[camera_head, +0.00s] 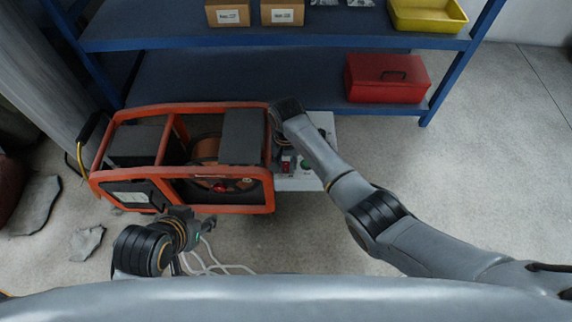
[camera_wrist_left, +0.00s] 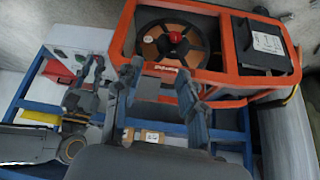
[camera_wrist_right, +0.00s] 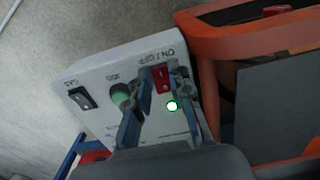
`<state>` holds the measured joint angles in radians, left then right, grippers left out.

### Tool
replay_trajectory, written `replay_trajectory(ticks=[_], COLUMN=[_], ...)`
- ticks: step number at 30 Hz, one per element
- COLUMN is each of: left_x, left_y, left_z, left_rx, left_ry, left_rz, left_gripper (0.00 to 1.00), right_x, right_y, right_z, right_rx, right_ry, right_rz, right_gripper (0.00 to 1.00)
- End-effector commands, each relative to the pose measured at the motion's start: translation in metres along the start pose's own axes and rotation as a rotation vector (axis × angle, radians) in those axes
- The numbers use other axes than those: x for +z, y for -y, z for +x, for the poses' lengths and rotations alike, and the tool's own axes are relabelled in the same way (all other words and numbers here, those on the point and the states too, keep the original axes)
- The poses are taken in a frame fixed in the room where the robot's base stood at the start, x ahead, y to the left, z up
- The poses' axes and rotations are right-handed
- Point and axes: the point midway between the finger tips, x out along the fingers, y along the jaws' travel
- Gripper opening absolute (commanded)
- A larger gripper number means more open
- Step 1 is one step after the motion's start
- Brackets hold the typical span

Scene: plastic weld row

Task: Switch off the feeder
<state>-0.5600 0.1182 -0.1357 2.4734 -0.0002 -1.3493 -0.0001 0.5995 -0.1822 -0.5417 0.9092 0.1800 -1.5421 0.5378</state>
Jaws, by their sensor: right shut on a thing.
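The feeder is an orange-framed unit (camera_head: 180,208) with a wire spool inside. Its white control panel (camera_wrist_right: 110,60) carries a red ON/OFF rocker (camera_wrist_right: 162,82), a green JOG button (camera_wrist_right: 120,95) and a black GAS rocker (camera_wrist_right: 82,97). A small lamp (camera_wrist_right: 172,106) glows green-white below the red rocker. My right gripper (camera_wrist_right: 161,74) is at the panel, its fingers closed in on both sides of the red rocker. Which way the rocker is set is unclear. My left gripper (camera_wrist_left: 160,80) is open and empty in front of the spool side, its fingers apart.
Blue shelving (camera_head: 240,40) stands behind, with a red toolbox (camera_head: 388,85), a yellow bin (camera_head: 428,15) and cardboard boxes (camera_head: 228,14). White cables (camera_head: 215,262) lie on the floor near my left gripper. Floor at the right is clear.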

Motion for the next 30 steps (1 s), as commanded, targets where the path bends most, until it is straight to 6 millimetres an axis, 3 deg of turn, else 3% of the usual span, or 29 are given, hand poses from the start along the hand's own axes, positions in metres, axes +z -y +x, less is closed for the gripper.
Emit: replay_trajectory(ticks=[8, 18, 22, 30], left_x=[-0.060, -0.131, -0.141, -0.143], left_y=[-0.008, -0.018, -0.020, -0.020], left_z=[0.007, -0.015, -0.022, -0.024], left_rx=[0.017, 0.040, 0.043, 0.044], left_ry=[-0.289, -0.661, -0.721, -0.732], left_rz=[0.007, 0.010, 0.010, 0.010], left_gripper=[0.40, 0.40, 0.40, 0.40], right_x=[-0.006, -0.008, -0.008, -0.007], right_y=[-0.001, -0.002, -0.001, -0.001], right_z=[0.002, 0.000, -0.001, -0.002], right_rx=[0.004, 0.003, 0.002, 0.002], right_ry=[0.130, 0.210, 0.222, 0.225], right_rz=[0.002, 0.001, 0.001, 0.000], right_gripper=[0.00, 0.00, 0.00, 0.00])
